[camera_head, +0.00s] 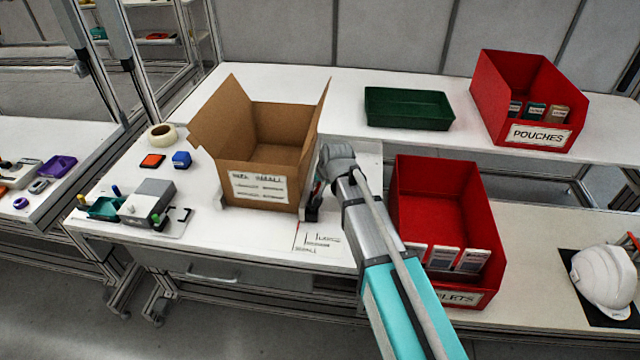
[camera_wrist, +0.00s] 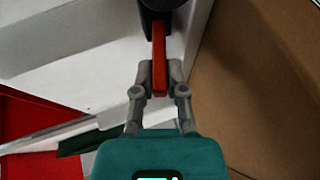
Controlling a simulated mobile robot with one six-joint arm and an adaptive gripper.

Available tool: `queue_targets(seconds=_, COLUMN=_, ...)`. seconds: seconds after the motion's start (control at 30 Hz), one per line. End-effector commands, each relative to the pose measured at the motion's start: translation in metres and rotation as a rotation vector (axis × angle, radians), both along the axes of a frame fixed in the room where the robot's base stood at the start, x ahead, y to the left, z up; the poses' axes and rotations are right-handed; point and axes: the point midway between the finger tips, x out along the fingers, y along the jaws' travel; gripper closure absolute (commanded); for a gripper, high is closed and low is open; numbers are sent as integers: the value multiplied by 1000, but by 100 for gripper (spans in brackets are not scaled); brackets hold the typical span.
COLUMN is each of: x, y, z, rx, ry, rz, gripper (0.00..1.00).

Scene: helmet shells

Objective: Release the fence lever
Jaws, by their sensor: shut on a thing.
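The fence lever is a red bar (camera_wrist: 158,50) in the wrist view, fixed to a dark round mount (camera_wrist: 158,12) at the top. My gripper (camera_wrist: 159,78) is shut on the lever's lower end, with one grey finger at each side. In the head view my arm covers the gripper and most of the lever. A dark part, which may be the fence, (camera_head: 311,213) shows beside the right side of the open cardboard box (camera_head: 258,168). I cannot tell from this picture whether the lever is clamped or loose.
The cardboard box wall (camera_wrist: 255,90) stands close to the right of my gripper. A red bin with packets (camera_head: 432,190) stands right of my arm. A green tray (camera_head: 408,108) and a red pouches bin (camera_head: 520,95) stand on the back table. A grey device (camera_head: 150,198) sits at left.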

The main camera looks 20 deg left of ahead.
Motion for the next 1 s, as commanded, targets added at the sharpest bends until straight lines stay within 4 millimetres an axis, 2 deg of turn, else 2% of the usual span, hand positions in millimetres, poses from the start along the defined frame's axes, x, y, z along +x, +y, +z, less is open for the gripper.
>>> queue_targets(seconds=0.63, x=-1, y=4, z=1, rx=-74, ry=-9, rz=0, gripper=100)
queue_targets(seconds=0.67, x=-1, y=4, z=1, rx=-74, ry=-9, rz=0, gripper=78)
queue_targets(seconds=0.8, x=-1, y=4, z=1, rx=-74, ry=-9, rz=0, gripper=52)
queue_targets(seconds=0.83, x=-1, y=4, z=1, rx=-74, ry=-9, rz=0, gripper=49)
queue_targets(seconds=1.0, x=-1, y=4, z=1, rx=-74, ry=-9, rz=0, gripper=49)
